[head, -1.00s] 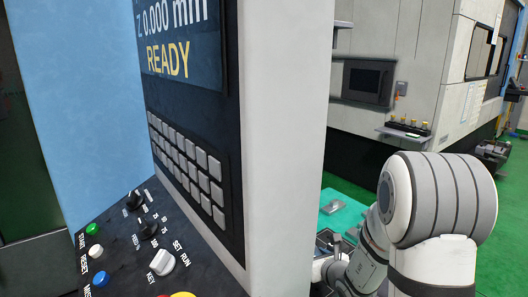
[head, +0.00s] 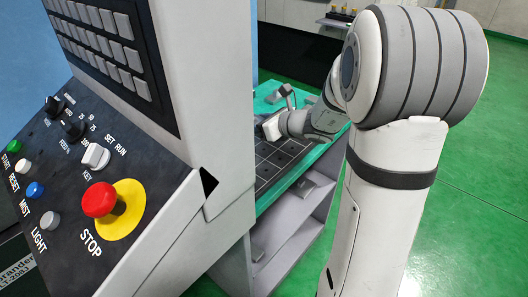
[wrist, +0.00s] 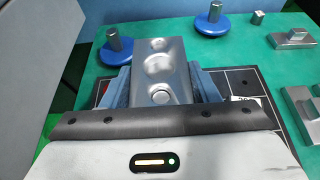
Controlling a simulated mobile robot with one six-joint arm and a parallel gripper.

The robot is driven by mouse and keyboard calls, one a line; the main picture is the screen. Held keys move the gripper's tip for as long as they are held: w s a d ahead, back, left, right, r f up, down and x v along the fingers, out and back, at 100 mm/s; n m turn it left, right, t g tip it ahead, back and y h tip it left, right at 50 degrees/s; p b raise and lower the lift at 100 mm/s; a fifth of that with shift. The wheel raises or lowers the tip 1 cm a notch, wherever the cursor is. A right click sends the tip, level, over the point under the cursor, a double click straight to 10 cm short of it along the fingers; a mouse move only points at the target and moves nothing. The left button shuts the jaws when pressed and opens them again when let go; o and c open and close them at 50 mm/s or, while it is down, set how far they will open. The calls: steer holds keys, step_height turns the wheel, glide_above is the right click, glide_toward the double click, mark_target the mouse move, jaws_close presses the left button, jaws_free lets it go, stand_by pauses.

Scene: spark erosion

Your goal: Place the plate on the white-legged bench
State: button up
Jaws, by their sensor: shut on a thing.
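The plate (wrist: 155,55) is a silver metal block with round hollows in its face. In the wrist view it sits between the two blue-grey fingers of my gripper (wrist: 160,82), which is shut on it. Below is a bench with a teal top (wrist: 92,72), and a black gridded mat (wrist: 243,82) lies on it. I cannot tell whether the plate touches the surface. In the head view my gripper (head: 270,128) is over the teal-topped bench (head: 312,172), partly hidden by the control cabinet. The bench has pale grey sides; whether it is the white-legged one is unclear.
Blue round pieces with metal posts (wrist: 213,22) and metal blocks (wrist: 294,38) stand on the teal top. The control cabinet with its red stop button (head: 103,200) is close at left in the head view. Green floor (head: 475,150) is clear at right.

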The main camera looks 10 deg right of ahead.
mark_target(259, 155)
step_height(259, 155, down, 10)
steer(key=shift+r+b, duration=0.25)
steer(key=shift+b, duration=0.35)
steer(key=shift+f, duration=0.2)
steer(key=o, duration=1.4)
